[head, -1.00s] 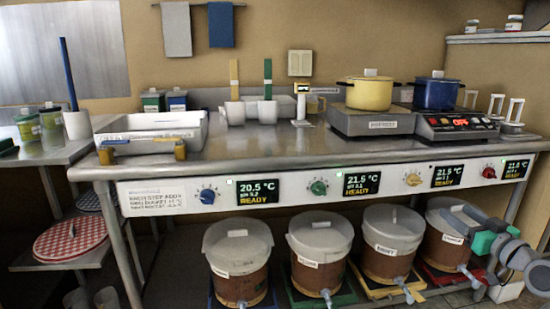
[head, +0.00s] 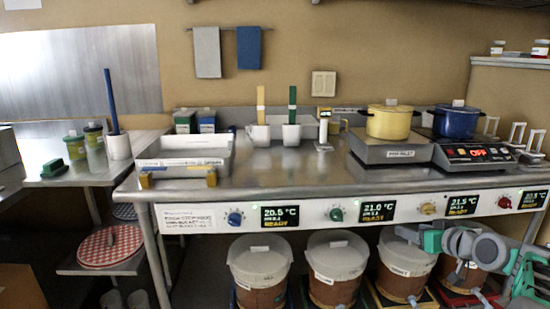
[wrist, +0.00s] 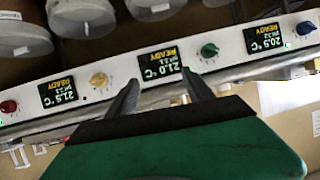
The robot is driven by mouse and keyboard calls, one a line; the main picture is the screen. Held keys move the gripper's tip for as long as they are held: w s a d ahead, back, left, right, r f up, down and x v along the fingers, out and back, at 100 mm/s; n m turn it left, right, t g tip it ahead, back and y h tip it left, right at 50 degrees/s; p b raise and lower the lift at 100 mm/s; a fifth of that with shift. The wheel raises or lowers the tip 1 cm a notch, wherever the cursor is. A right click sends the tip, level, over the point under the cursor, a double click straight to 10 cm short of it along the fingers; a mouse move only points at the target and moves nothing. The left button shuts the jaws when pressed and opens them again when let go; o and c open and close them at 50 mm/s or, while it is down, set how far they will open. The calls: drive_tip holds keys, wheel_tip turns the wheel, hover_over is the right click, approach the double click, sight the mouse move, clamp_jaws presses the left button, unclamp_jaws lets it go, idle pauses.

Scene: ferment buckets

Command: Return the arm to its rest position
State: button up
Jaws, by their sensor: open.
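My gripper (head: 401,234) is at the lower right of the head view, in front of the bucket row and a little below the panel of displays. My green and grey arm reaches in from the right edge. In the wrist view, the two dark fingers of my gripper (wrist: 160,80) stand apart with nothing between them. Behind them the panel (wrist: 221,66) appears upside down. The arm's base is out of view.
Several lidded brown buckets (head: 258,275) stand under the steel counter (head: 290,172). A yellow pot (head: 389,124) and a blue pot (head: 456,123) stand on top at right. A white tray (head: 184,161) is at left. A side shelf holds a red checked round item (head: 109,246).

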drive_tip(key=s+a+r+g+p, duration=0.2)
drive_tip(key=s+a+r+p, duration=0.1)
drive_tip(key=a+r+p, duration=0.4)
drive_tip(key=s+a+r+g+p, duration=0.2)
drive_tip(key=a+p, duration=0.3)
drive_tip(key=a, duration=0.4)
drive_tip(key=s+a+r+g+p, duration=0.1)
drive_tip(key=s+a+g+p, duration=0.1)
drive_tip(key=s, duration=0.4)
drive_tip(key=s+a+r+g+h+p, duration=0.1)
drive_tip(key=s+a+r+g+p, duration=0.1)
drive_tip(key=s+a+p, duration=0.2)
drive_tip(key=s+a+r+m+g+h+p, duration=0.1)
drive_tip(key=s+a+p, duration=0.2)
drive_tip(key=s+p, duration=0.3)
drive_tip(key=s, duration=0.4)
drive_tip(key=shift+s+a+r+g+p, duration=0.2)
drive_tip(key=shift+a+r+g+p, duration=0.15)
drive_tip(key=shift+r+g+p, duration=0.05)
